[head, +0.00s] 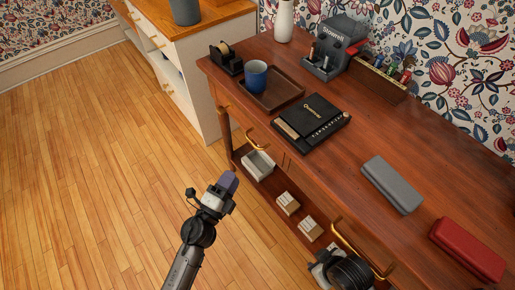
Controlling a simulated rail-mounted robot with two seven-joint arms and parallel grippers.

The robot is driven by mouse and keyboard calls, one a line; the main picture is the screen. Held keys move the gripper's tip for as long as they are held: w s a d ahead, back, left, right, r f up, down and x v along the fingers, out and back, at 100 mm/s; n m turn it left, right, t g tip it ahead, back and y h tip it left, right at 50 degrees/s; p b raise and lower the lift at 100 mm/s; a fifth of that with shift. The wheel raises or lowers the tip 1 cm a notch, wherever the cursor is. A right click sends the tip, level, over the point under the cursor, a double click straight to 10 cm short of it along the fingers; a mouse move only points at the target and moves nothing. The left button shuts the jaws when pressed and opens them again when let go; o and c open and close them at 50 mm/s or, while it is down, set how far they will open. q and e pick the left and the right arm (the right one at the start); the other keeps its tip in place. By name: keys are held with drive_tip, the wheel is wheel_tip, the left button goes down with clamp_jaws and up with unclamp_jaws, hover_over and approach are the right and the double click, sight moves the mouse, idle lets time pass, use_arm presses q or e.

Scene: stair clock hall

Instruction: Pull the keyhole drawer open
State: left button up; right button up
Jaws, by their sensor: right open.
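The wooden desk (330,165) has drawer fronts seen steeply from above along its front edge. Brass handles show at the left end (224,110), left of the middle (251,139) and at the right (344,240). No keyhole can be made out, so I cannot tell which drawer is the keyhole drawer. My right gripper (328,262) is open, low beside the right handle; its black wrist hides much of it, and contact cannot be told. My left gripper (228,183), with bluish fingers, is over the floor in front of the desk, apart from the handles; its jaw gap is not clear.
A lower shelf holds small boxes (288,203). The floor at left is clear.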

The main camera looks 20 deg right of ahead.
use_arm(q)
drive_tip(key=b, duration=0.2)
approach(251, 141)
drive_tip(key=x, duration=0.3)
drive_tip(key=b+x, duration=0.1)
drive_tip(key=x, duration=0.3)
drive_tip(key=b+x, duration=0.1)
drive_tip(key=x, duration=0.1)
drive_tip(key=shift+w+d+f+b, duration=0.15)
drive_tip(key=shift+w+f+b, duration=0.05)
drive_tip(key=shift+f+b, duration=0.1)
drive_tip(key=shift+w+d+r, duration=0.1)
drive_tip(key=shift+w+d, duration=0.05)
drive_tip(key=shift+d, duration=0.05)
use_arm(e)
drive_tip(key=x, duration=0.3)
drive_tip(key=s+x, duration=0.1)
drive_tip(key=x, duration=0.1)
drive_tip(key=shift+w+a+f, duration=0.1)
drive_tip(key=shift+f, duration=0.05)
use_arm(q)
drive_tip(key=shift+c, duration=0.3)
drive_tip(key=c, duration=0.6)
clamp_jaws()
